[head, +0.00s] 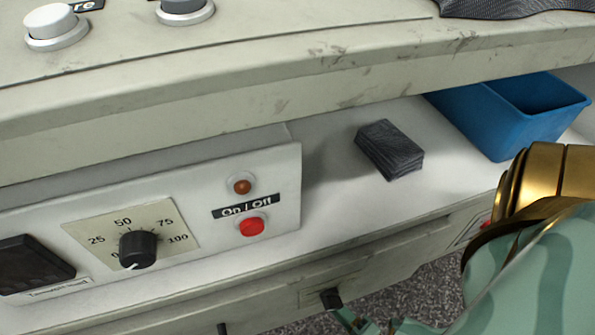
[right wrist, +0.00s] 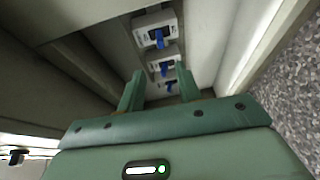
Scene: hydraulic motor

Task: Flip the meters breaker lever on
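In the right wrist view a row of white breaker units shows, each with a blue lever: the far upper one (right wrist: 157,38), the middle one (right wrist: 163,68) and the lower one (right wrist: 171,87). Their labels are too small to read, so I cannot tell which is the meters breaker. My right gripper (right wrist: 159,82) is open, its two green fingers apart, with the lower breaker visible between them. Nothing is held. My left gripper is not in view.
In the head view a control panel (head: 285,195) has a dial (head: 138,249) and a red button (head: 251,225). A dark folded cloth (head: 389,150) and a blue bin (head: 480,115) sit on the white shelf. Walls close in around the breakers in the right wrist view.

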